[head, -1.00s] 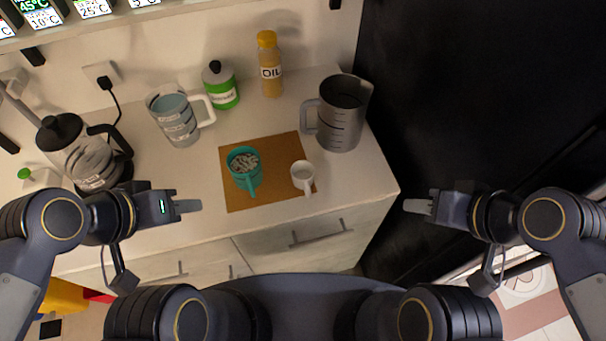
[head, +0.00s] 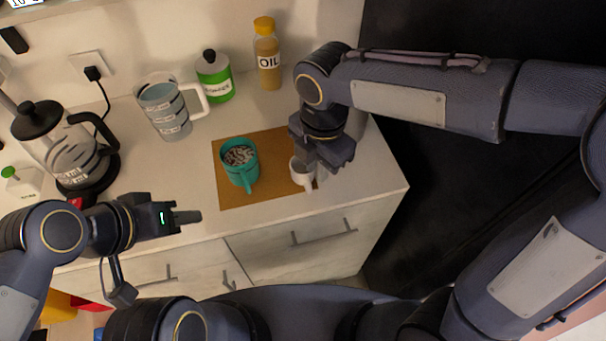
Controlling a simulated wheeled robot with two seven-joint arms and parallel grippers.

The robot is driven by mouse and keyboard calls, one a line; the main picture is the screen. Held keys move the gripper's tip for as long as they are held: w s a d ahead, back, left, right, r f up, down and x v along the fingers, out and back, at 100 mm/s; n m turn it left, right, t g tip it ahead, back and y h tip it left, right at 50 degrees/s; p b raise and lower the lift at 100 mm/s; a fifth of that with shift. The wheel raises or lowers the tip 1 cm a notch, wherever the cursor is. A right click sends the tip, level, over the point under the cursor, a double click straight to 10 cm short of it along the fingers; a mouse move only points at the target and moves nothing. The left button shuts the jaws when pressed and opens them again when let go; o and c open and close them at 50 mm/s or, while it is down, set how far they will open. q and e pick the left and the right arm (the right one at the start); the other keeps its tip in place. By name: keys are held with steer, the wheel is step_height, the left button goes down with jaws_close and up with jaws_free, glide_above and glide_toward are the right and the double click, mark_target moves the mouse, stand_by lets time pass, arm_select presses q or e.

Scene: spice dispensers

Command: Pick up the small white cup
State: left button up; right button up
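The small white cup (head: 302,176) stands on the brown mat (head: 262,197), right of the teal cup (head: 240,165). My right gripper (head: 312,166) is over the white cup from above and right, and its body hides part of the cup. Its fingertips are mostly hidden, so I cannot tell whether they are apart or touch the cup. My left gripper (head: 190,217) is over the counter's front edge, left of the mat, holding nothing. Its fingers appear close together, but their gap is not clear from this angle.
A measuring jug (head: 167,112), a green bottle (head: 215,78) and an oil bottle (head: 267,55) stand at the back. A glass kettle (head: 63,150) is at the left. My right arm hides the grey pitcher's place. Drawers (head: 310,245) are below the counter.

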mark_target(310, 187)
steer(key=shift+a+f+n, duration=0.35)
steer(key=shift+a+n, duration=0.05)
steer(key=shift+a, duration=0.1)
steer(key=shift+a+f, duration=0.1)
steer(key=shift+f, duration=0.2)
step_height(310, 187, down, 7)
steer(key=shift+a+f, duration=0.1)
jaws_close()
